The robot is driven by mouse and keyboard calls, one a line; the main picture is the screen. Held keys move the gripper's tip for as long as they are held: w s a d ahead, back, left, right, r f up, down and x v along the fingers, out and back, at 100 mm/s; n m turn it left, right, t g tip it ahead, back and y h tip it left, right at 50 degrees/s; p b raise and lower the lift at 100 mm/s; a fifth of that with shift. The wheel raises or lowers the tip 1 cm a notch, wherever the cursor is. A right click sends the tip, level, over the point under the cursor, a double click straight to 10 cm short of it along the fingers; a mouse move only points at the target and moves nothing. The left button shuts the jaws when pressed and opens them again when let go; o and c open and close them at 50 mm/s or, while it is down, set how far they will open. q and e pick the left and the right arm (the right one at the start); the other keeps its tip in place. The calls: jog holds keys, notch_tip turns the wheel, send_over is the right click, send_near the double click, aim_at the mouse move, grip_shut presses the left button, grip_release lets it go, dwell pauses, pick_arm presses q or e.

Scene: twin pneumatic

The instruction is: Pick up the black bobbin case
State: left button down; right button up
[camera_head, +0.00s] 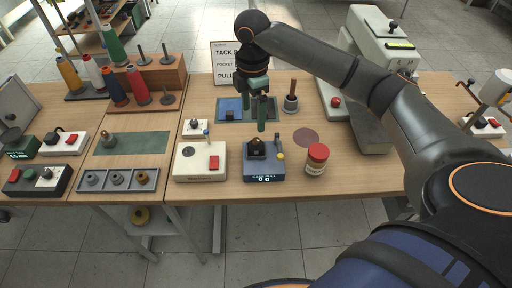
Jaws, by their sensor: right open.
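A small black piece (257,147) that looks like the bobbin case sits on top of a blue-grey device (264,172) with a small lit display at the table's front. It is too small to make out in detail. My right gripper (262,118) points down with its green fingers apart and empty. It hangs above and behind the black piece, apart from it in the picture. Another small dark piece (230,115) lies on a blue pad (232,106) left of the gripper. My left gripper is not in view.
A white box with a red switch (214,163) stands left of the device, a red-capped jar (316,158) right of it. Behind are a sign (226,62) and a cup with a wooden handle (291,101). A sewing machine (385,45) stands right; thread spools (137,88) stand left.

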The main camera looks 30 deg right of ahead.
aim_at(256, 139)
notch_tip(256, 139, down, 7)
jog(key=shift+d+r, duration=0.1)
jog(key=f, duration=0.5)
jog(key=shift+d+f, duration=0.15)
jog(key=shift+d, duration=0.15)
grip_shut()
dwell(0.5)
